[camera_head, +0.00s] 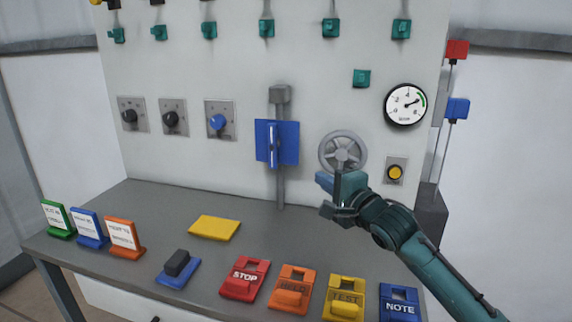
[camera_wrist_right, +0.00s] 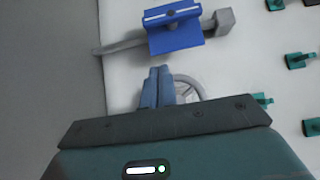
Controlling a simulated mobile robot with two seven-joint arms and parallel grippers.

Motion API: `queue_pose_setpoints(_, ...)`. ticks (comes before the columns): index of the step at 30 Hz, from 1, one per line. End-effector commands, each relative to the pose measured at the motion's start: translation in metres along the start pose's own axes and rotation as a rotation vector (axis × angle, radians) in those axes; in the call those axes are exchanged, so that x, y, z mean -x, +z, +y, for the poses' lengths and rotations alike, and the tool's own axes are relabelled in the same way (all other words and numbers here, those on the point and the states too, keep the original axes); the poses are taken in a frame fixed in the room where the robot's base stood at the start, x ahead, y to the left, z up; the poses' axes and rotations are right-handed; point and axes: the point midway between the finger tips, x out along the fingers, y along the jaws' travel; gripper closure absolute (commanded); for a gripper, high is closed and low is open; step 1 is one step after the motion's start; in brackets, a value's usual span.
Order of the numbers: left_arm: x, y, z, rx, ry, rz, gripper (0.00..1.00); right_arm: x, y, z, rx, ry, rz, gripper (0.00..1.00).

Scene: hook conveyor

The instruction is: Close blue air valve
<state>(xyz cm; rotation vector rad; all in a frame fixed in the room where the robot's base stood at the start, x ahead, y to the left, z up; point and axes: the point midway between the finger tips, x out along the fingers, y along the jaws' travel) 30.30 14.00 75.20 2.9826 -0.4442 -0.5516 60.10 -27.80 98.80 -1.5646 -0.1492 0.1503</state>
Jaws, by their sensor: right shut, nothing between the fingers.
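The blue air valve (camera_head: 277,143) is a blue plate on a grey vertical pipe, with a narrow blue and white handle (camera_head: 271,146) standing upright, in line with the pipe. In the right wrist view the blue valve (camera_wrist_right: 176,38) shows near the top, beyond my fingertips. My right gripper (camera_head: 325,181) is shut and empty, to the right of the valve and a little below it, apart from it. Its blue fingers also show together in the right wrist view (camera_wrist_right: 158,86). My left gripper is in neither view.
A grey handwheel (camera_head: 343,150) is just above my right gripper. A gauge (camera_head: 405,104) and yellow button (camera_head: 395,172) are to its right. Knobs (camera_head: 218,121) are left of the valve. Signs and coloured blocks, including a red STOP block (camera_head: 246,279), line the desk below.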

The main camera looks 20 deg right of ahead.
Motion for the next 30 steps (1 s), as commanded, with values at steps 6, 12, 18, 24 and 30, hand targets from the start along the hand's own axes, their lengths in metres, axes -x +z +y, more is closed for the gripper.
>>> queue_pose_setpoints(6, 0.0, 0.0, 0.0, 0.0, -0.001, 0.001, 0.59, -0.037, 0.0, -0.002, 0.001, -0.003, 0.001, 1.0)
queue_pose_setpoints(12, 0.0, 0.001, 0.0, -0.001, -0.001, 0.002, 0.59, -0.077, 0.0, -0.001, 0.001, -0.002, 0.001, 1.0)
queue_pose_setpoints(18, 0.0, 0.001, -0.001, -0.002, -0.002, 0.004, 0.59, -0.106, 0.013, -0.001, 0.001, -0.002, -0.002, 1.0)
queue_pose_setpoints(24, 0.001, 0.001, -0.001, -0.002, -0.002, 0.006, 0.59, -0.119, 0.027, -0.001, 0.0, -0.001, -0.001, 1.0)
queue_pose_setpoints(30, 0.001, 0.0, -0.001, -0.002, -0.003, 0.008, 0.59, -0.121, 0.029, 0.0, 0.001, 0.0, 0.0, 1.0)
